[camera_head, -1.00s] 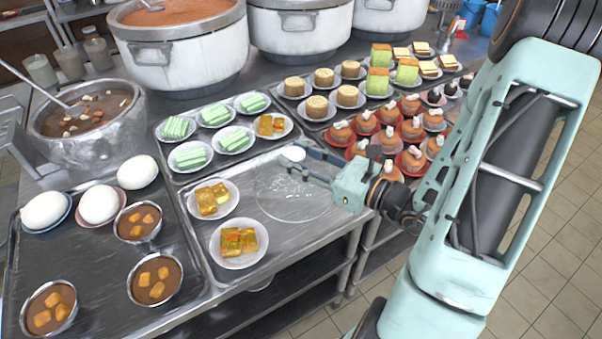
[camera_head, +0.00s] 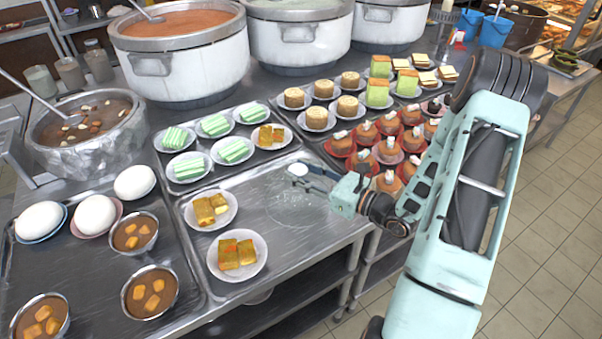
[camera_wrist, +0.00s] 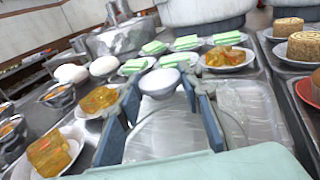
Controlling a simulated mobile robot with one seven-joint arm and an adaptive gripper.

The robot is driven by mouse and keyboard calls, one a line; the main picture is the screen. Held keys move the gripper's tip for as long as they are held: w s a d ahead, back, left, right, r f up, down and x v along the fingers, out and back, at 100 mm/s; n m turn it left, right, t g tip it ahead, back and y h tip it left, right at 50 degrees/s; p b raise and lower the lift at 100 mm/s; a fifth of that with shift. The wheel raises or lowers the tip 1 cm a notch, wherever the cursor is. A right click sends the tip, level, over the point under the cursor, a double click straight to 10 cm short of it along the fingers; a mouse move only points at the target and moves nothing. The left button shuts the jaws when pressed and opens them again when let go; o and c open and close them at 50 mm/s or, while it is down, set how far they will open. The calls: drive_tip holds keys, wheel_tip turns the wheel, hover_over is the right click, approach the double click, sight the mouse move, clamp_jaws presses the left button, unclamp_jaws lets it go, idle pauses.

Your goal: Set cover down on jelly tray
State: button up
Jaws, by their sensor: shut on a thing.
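The clear cover (camera_head: 292,208), a see-through dome with a white knob (camera_head: 298,170), is over the bare right part of the jelly tray (camera_head: 268,256). My gripper (camera_head: 306,180) is shut on the knob. In the wrist view the knob (camera_wrist: 160,81) sits between the fingers, with the clear cover (camera_wrist: 168,132) below. The cover looks level and very low. I cannot tell whether its rim touches the tray. Two plates of yellow jelly (camera_head: 210,209) (camera_head: 238,254) stand on the tray left of the cover, apart from it.
Green-striped cakes (camera_head: 189,167) and another jelly plate (camera_head: 269,136) stand behind. Brown buns on red plates (camera_head: 364,161) stand on a tray to the right. Large pots (camera_head: 187,68) line the back.

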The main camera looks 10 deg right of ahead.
drive_tip(key=shift+f, duration=0.2)
drive_tip(key=shift+f, duration=0.15)
drive_tip(key=o, duration=1.2)
drive_tip(key=shift+o, duration=0.2)
drive_tip(key=shift+s+d+r, duration=0.15)
drive_tip(key=shift+s+r, duration=0.05)
drive_tip(key=v, duration=1.1)
drive_tip(key=shift+s+d+b, duration=0.15)
drive_tip(key=shift+s+b, duration=0.1)
drive_tip(key=shift+b, duration=0.2)
